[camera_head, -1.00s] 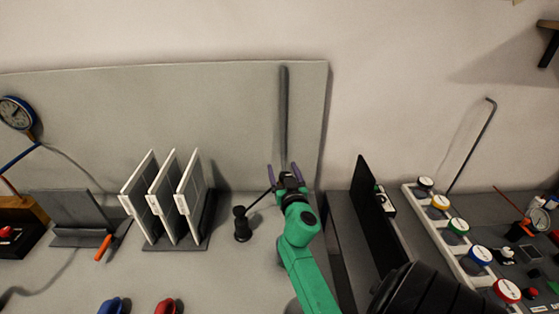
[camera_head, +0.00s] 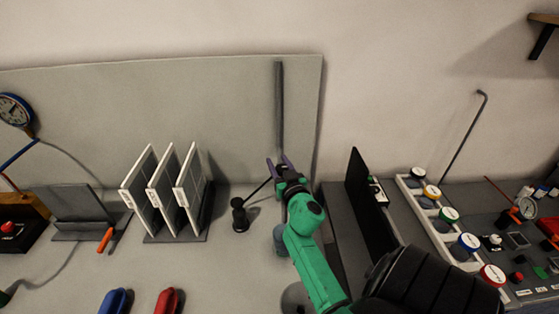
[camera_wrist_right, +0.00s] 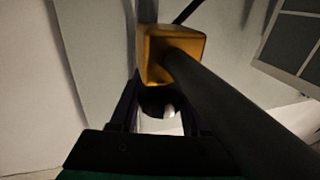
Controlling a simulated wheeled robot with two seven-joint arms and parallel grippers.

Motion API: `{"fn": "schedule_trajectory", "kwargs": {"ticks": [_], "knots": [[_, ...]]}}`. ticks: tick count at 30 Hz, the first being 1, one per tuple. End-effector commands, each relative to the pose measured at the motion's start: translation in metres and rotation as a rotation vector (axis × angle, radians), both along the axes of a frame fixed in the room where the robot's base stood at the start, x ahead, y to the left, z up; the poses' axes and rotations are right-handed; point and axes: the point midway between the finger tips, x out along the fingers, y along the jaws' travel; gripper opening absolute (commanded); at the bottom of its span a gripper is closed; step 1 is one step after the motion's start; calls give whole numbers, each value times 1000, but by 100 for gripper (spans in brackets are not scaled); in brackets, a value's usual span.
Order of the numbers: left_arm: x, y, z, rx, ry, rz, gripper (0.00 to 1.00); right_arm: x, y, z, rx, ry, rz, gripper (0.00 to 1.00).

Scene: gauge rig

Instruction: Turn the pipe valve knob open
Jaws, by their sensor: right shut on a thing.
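A grey vertical pipe (camera_head: 279,105) stands against the grey back panel. My right gripper (camera_head: 279,164) is at the pipe's lower end, its purple fingertips pointing up and away. In the right wrist view its dark fingers (camera_wrist_right: 160,108) stand on both sides of a dark rounded piece with a bright spot, which seems to be the valve knob (camera_wrist_right: 158,100); they are shut on it. An orange block (camera_wrist_right: 172,50) lies just beyond, with a thick dark bar crossing in front to the lower right. The knob is hidden in the head view. My left gripper is not in view.
A black stand (camera_head: 240,217) with a thin rod is close left of my gripper. A rack of white-framed panels (camera_head: 165,190) stands farther left. A black upright plate (camera_head: 368,210) and a row of coloured gauges (camera_head: 448,217) are to the right.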

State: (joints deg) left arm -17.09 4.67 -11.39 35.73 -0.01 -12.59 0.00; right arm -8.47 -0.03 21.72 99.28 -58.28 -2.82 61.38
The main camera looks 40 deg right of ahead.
Motion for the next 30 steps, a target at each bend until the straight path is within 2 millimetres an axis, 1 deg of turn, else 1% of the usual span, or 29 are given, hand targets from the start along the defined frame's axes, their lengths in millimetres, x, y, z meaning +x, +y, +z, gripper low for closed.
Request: {"fn": "schedule_trajectory", "kwargs": {"ticks": [1, 9, 12, 16, 20, 23, 26, 30], "knots": [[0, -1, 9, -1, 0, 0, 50, 0, 0, 5, -3, 3, 30, 0], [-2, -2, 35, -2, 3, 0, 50, 2, 7, 5, -6, 7, 263, 0], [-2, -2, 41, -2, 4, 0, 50, 3, 9, 4, -7, 6, 359, 0], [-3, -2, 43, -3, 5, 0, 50, 3, 13, 1, -8, 8, 483, 0], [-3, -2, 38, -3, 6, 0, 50, 2, 16, -1, -8, 7, 605, 0], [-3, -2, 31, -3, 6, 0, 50, 2, 20, -3, -10, 6, 701, 0], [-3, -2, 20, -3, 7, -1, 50, 1, 22, -5, -10, 6, 795, 0], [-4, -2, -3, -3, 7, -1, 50, -1, 26, -8, -10, 6, 928, 0]]}}
